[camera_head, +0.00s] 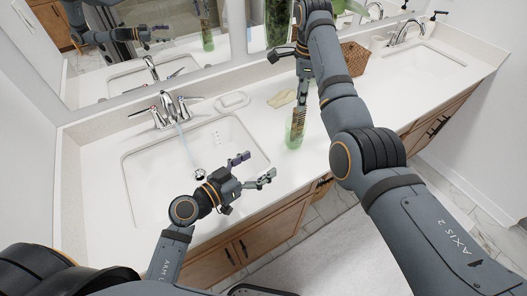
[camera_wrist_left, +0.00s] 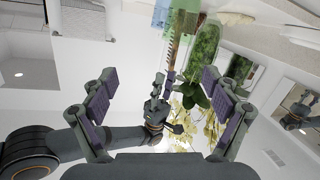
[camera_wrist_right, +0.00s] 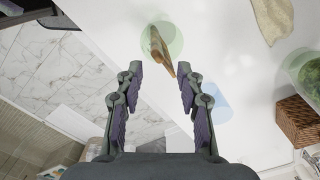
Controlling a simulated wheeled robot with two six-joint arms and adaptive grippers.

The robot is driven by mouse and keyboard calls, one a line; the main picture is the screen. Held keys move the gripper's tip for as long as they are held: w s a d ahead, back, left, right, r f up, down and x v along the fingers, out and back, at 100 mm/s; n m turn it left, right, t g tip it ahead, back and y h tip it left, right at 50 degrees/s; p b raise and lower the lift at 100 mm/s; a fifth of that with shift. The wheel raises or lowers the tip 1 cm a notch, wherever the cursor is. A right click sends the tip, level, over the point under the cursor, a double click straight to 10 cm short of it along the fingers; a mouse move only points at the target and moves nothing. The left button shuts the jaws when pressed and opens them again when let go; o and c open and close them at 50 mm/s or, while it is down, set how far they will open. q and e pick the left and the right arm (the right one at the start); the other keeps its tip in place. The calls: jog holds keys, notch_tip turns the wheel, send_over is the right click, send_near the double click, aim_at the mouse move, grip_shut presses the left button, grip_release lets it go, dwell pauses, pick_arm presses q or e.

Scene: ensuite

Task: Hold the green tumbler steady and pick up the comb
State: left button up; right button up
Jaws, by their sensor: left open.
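The translucent green tumbler (camera_head: 296,133) stands on the white counter right of the near sink. The brown comb (camera_head: 299,117) stands tilted in it, its upper end sticking out. My right gripper (camera_head: 290,54) is above the tumbler; in the right wrist view its open fingers (camera_wrist_right: 158,82) have the comb's upper end (camera_wrist_right: 161,50) near their tips, with the tumbler (camera_wrist_right: 160,32) beyond. My left gripper (camera_head: 255,168) is open and empty over the near sink's right front edge, apart from the tumbler. The left wrist view shows the comb (camera_wrist_left: 174,48) ahead between its fingers.
A translucent blue tumbler (camera_wrist_right: 212,102) stands near the green one. A beige cloth (camera_head: 281,98), a soap dish (camera_head: 232,101) and a wicker basket (camera_head: 355,58) are on the counter. The near faucet (camera_head: 168,108) and mirror are behind. The counter ends at its front edge.

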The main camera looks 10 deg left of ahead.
pick_arm(q)
jog(key=w+a+r+t+y, duration=0.2)
jog(key=w+a+r+t, duration=0.15)
jog(key=w+r, duration=0.55)
pick_arm(e)
jog(key=shift+s, duration=0.1)
pick_arm(q)
jog(key=n+g+h, duration=0.4)
jog(key=n+h, duration=0.1)
jog(key=n, duration=2.7)
send_near(287, 139)
jog(key=shift+t, duration=0.25)
jog(key=x, duration=1)
jog(key=shift+w+d+f, duration=0.2)
jog(key=shift+w+d, duration=0.05)
jog(key=shift+d, duration=0.1)
jog(key=shift+c, duration=0.3)
